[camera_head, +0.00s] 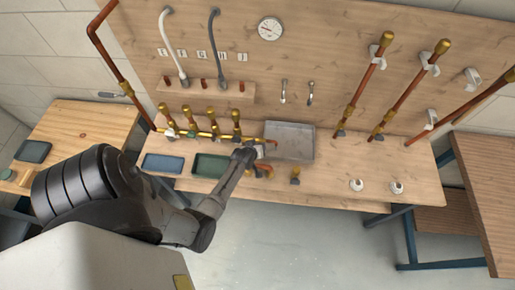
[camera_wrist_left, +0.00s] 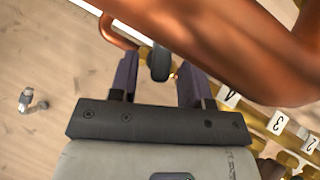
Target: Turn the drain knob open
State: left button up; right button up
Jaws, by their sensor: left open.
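A small dark round knob (camera_wrist_left: 160,63), which looks like the drain knob, sits on brass pipework beside a bent copper pipe in the left wrist view. My left gripper (camera_wrist_left: 158,84) is open, with one finger on each side of the knob; I cannot tell whether either touches it. In the head view my left gripper (camera_head: 257,153) is over the bench at the right end of the brass manifold (camera_head: 206,135), and it hides the knob there. My right gripper is not in view.
A thick copper pipe (camera_wrist_left: 220,45) passes very close to the wrist camera. Numbered tags (camera_wrist_left: 277,122) line the brass manifold. A grey tray (camera_head: 290,141) stands right of the gripper. Blue (camera_head: 163,163) and green (camera_head: 210,166) trays lie left. A small fitting (camera_head: 295,175) stands near the bench's front edge.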

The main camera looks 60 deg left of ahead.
pick_arm(q)
jog(key=c, duration=0.8)
jog(key=shift+s+f, duration=0.15)
jog(key=shift+s, duration=0.05)
grip_shut()
jog(key=shift+s+f+n+t+h+b, duration=0.2)
jog(key=shift+n+t+h+b, duration=0.35)
jog(key=shift+t+b, duration=0.3)
jog(key=o, duration=0.5)
grip_release()
jog(key=o, duration=0.3)
jog(key=shift+w+r, duration=0.1)
jog(key=shift+w, duration=0.15)
jog(key=shift+r, duration=0.1)
